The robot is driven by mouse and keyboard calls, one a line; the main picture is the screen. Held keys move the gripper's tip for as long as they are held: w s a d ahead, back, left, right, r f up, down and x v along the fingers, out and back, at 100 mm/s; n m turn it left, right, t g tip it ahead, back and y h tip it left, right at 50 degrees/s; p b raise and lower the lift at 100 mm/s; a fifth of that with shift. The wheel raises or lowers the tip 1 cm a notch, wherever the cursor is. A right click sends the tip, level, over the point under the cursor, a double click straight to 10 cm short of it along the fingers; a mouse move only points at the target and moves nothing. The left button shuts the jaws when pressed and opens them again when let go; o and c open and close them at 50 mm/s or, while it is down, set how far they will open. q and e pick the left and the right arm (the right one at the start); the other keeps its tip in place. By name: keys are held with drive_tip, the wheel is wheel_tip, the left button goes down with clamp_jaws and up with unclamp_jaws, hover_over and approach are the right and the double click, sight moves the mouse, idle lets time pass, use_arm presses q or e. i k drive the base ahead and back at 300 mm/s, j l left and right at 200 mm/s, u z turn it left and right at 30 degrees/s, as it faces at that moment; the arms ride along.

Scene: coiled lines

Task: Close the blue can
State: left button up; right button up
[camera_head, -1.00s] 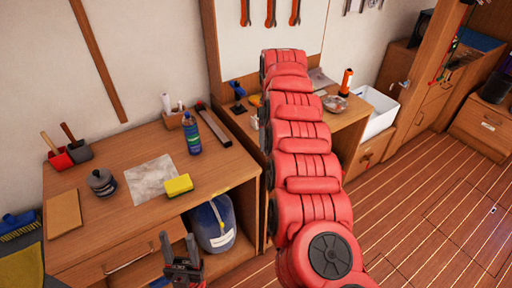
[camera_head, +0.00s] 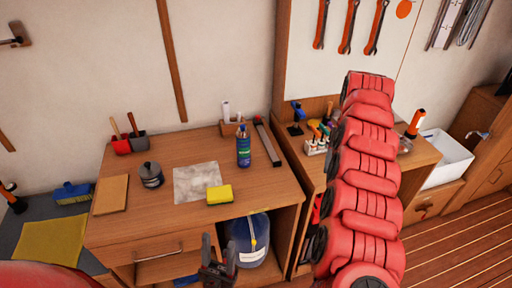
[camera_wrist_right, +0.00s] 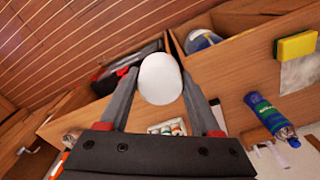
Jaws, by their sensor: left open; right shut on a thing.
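A slim blue can (camera_head: 243,148) with a label stands upright on the left bench; it also shows in the right wrist view (camera_wrist_right: 268,112). Whether its top is open or capped is too small to tell. A larger dark blue container (camera_head: 250,240) with a pale label sits in the bench's open shelf, partly behind my left gripper. My left gripper (camera_head: 218,262) is open and empty in front of that shelf. My right gripper (camera_wrist_right: 160,88) is shut on a smooth white rounded thing (camera_wrist_right: 160,79). In the head view my red right arm hides this gripper.
The left bench (camera_head: 165,225) holds a yellow sponge (camera_head: 219,194), a pale cloth (camera_head: 196,182), a dark pot (camera_head: 151,175) and a brown board (camera_head: 111,194). A second bench with a rack of small coloured things (camera_head: 317,140) stands right. A white bin (camera_head: 445,160) is beyond.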

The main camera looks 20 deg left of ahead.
sight(243, 146)
drive_tip(key=i+l+u, duration=0.1)
drive_tip(key=l, duration=0.25)
drive_tip(key=i+l+u, duration=0.25)
drive_tip(key=l, duration=0.45)
drive_tip(key=i+l+u, duration=0.1)
drive_tip(key=l, duration=0.25)
drive_tip(key=i+l+u, duration=0.15)
drive_tip(key=l, duration=0.25)
drive_tip(key=i, duration=0.05)
